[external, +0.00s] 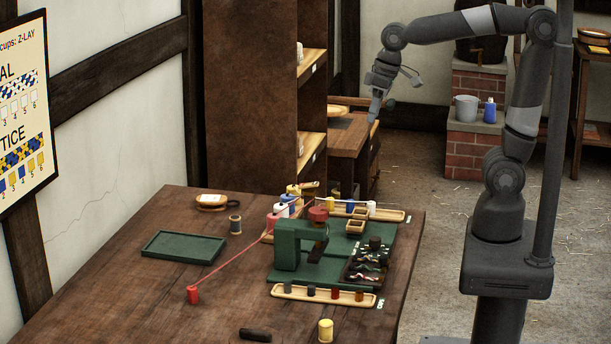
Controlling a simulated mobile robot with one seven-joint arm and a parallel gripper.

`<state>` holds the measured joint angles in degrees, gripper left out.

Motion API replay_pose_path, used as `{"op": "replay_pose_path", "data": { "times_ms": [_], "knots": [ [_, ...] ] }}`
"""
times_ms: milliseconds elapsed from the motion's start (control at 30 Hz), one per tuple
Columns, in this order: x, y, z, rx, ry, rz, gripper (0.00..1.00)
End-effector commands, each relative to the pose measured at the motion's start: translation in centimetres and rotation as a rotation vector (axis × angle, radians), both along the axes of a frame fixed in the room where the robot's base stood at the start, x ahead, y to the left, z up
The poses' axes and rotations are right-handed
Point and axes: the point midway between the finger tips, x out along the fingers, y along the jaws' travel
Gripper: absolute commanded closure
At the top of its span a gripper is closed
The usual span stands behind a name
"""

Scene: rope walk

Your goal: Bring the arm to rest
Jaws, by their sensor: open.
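My gripper (382,100) hangs at the end of my raised arm, pointing down, above and behind the far right part of the wooden table (110,290). It is open and I see nothing between its fingers. It is well apart from everything on the table. My arm reaches from its base at the right, up and then across to the left.
A green machine (289,245) stands on a green board, with wooden trays of small coloured pieces around it. A red cord (232,262) runs to a red peg (193,295). An empty green tray (184,246) lies left. A brick stand (473,150) is behind.

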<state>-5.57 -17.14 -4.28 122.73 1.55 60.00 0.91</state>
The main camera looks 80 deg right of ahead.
Motion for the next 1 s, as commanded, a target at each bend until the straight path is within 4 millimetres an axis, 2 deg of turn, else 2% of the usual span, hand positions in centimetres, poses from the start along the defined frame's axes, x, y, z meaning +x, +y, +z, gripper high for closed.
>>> {"op": "replay_pose_path", "data": {
  "times_ms": [33,200,433,633,1000],
  "knots": [
    [-1.6,-0.2,0.2,-0.001,-0.029,-0.002,0.58],
    [-5.9,-0.6,-0.2,-0.013,-0.111,-0.004,0.58],
    [-10.4,-1.0,-1.5,-0.038,-0.204,-0.007,0.58],
    [-12.0,-1.1,-2.3,-0.051,-0.241,-0.009,0.58],
    [-12.1,-1.1,-2.4,-0.052,-0.242,-0.009,0.58]
  ]
}}
